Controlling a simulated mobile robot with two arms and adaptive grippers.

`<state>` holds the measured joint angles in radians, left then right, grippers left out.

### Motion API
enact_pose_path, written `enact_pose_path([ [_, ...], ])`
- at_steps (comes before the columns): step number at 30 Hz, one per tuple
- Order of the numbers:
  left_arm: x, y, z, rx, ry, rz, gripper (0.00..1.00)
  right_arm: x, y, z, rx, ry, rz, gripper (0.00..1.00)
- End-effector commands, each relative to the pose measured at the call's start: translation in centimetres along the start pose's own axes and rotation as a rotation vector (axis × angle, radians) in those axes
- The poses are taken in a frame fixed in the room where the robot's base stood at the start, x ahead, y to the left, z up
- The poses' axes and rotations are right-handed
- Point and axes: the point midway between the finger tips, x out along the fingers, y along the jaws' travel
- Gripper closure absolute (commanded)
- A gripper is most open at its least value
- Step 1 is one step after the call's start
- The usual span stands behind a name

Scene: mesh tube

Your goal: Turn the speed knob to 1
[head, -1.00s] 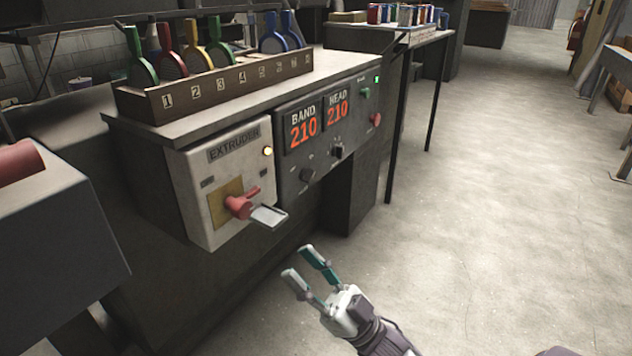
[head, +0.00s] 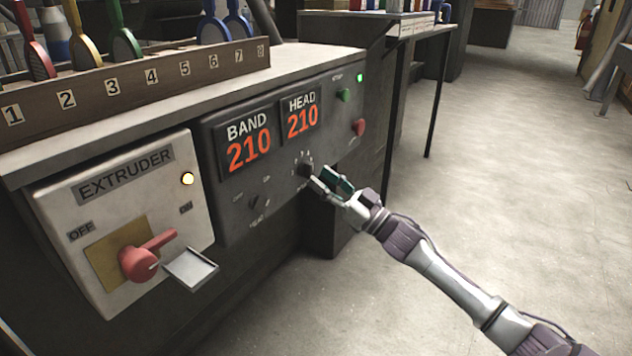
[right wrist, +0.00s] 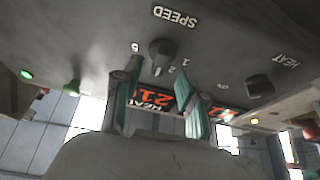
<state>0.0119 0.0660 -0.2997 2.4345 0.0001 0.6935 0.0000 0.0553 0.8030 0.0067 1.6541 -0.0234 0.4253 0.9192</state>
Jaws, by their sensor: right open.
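The speed knob (head: 304,170) is a small dark knob on the grey control panel (head: 232,208), below the HEAD display. In the right wrist view the knob (right wrist: 160,54) shows upside down beside the SPEED label (right wrist: 175,16), with numbers around it. I cannot tell surely which number it points at. My right gripper (head: 326,182) is open and empty, its fingertips close to the knob. In the right wrist view the gripper (right wrist: 162,88) has its fingers spread either side of the line to the knob. Contact is not clear. My left gripper is not in view.
The heat knob (head: 254,201) is left of the speed knob. Green (head: 344,95) and red (head: 359,127) buttons sit to the upper right. A white extruder box (head: 128,222) with a red switch (head: 140,262) is at left. The floor at right is clear.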

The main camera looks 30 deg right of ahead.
Motion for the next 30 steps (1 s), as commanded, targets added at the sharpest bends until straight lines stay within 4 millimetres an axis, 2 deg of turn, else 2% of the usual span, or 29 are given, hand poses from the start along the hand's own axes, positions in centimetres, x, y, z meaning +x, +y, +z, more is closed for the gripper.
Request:
enact_pose_path([
  [6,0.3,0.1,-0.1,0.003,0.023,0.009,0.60,2.2,0.0,0.1,-0.001,0.000,-0.001,0.58],
  [17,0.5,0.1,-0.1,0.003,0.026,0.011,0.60,2.6,0.0,0.0,-0.001,-0.001,0.000,0.58],
  [24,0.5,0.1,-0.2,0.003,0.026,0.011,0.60,2.6,0.0,0.0,-0.001,-0.001,0.000,0.98],
  [30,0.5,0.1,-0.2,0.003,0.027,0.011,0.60,2.6,0.0,0.0,-0.002,-0.001,0.000,1.00],
])
